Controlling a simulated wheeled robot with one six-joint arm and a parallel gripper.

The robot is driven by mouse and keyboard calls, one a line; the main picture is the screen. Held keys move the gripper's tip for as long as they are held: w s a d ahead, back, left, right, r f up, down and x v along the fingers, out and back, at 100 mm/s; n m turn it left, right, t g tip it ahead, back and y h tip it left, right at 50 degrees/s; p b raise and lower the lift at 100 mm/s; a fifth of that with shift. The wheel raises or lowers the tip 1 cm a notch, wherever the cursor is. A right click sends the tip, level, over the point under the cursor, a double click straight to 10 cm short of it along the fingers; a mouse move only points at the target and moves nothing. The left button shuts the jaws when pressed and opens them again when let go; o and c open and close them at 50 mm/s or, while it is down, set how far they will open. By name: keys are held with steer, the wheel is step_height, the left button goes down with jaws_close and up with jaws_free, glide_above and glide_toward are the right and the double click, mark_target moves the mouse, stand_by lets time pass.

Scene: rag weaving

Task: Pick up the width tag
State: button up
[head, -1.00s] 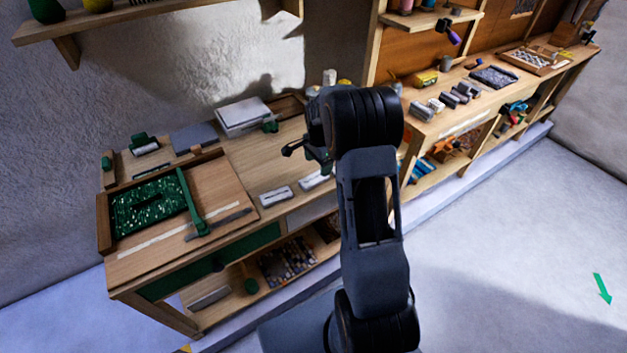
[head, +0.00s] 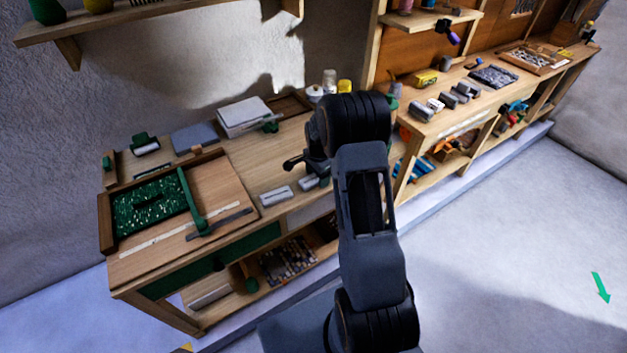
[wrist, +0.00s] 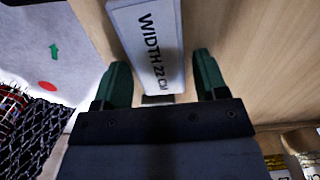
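The width tag (wrist: 150,45) is a pale grey block with "WIDTH 22 CM" in black on its face. In the wrist view it lies on the wooden bench top, with its near end between the two green fingers of my gripper (wrist: 162,68). The fingers are apart, with a visible gap on each side of the tag, so my gripper is open and empty. In the head view two pale tags lie near the bench's front edge. The left one (head: 276,196) is clear; the right one (head: 311,184) is partly covered by my arm. Their lettering is too small to read there.
A framed tray with green speckled material (head: 150,211) and a green bar (head: 190,198) stands to the left. A white stack (head: 243,116) sits at the back. Small containers (head: 329,80) stand behind my arm. A second workbench (head: 470,105) is at the right.

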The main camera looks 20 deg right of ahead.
steer(key=c, duration=0.7)
steer(key=shift+c, duration=0.2)
steer(key=shift+r, duration=0.4)
step_height(320, 180, up, 3)
steer(key=shift+f+b, duration=0.15)
steer(key=shift+b, duration=0.25)
steer(key=s+a+r+b, duration=0.1)
steer(key=s+a+r, duration=0.5)
steer(key=s+r, duration=0.3)
steer(key=s, duration=0.3)
steer(key=shift+s+r, duration=0.25)
steer(key=shift+s, duration=0.1)
